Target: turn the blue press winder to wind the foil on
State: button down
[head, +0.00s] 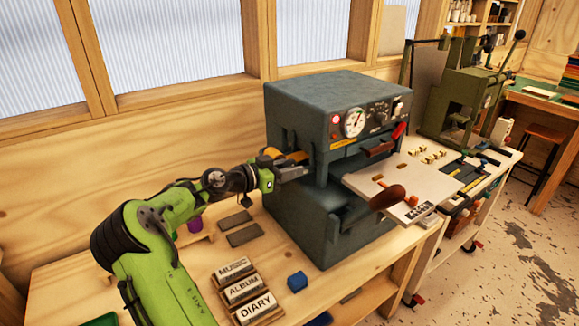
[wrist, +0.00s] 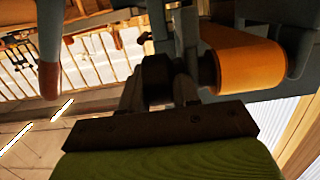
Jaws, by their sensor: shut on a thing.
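The blue press (head: 290,105) stands on the bench, with a dial and a red-handled lever on its front. An orange-gold foil roll (head: 297,156) sits at its left side and shows large in the wrist view (wrist: 250,65). My gripper (head: 297,172) reaches that side from the left, just below the roll. In the wrist view my gripper (wrist: 158,88) is shut on the dark winder (wrist: 156,76), beside the roll's end. In the head view the winder is mostly hidden by my gripper.
Blocks marked MUSIC, ALBUM and DIARY (head: 254,306) and a small blue block (head: 297,281) lie on the bench at front. A pale board (head: 375,180) juts out from the press front. A green press (head: 465,100) stands at right.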

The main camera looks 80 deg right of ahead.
jog(key=t+y+p, duration=0.1)
jog(key=p, duration=0.1)
jog(key=t+y+p, duration=0.2)
jog(key=shift+s+r+y, duration=0.1)
jog(key=shift+r+y, duration=0.1)
jog(key=shift+y, duration=0.1)
jog(key=shift+d+f+t+y+p, duration=0.1)
jog(key=shift+f+t+y+p, duration=0.05)
jog(key=shift+t+y+p, duration=0.8)
jog(key=shift+f, duration=0.1)
jog(key=c, duration=0.9)
grip_release()
jog(key=p+v, duration=0.2)
jog(key=v, duration=1.4)
jog(key=shift+d+p, duration=0.2)
jog(key=shift+p, duration=0.2)
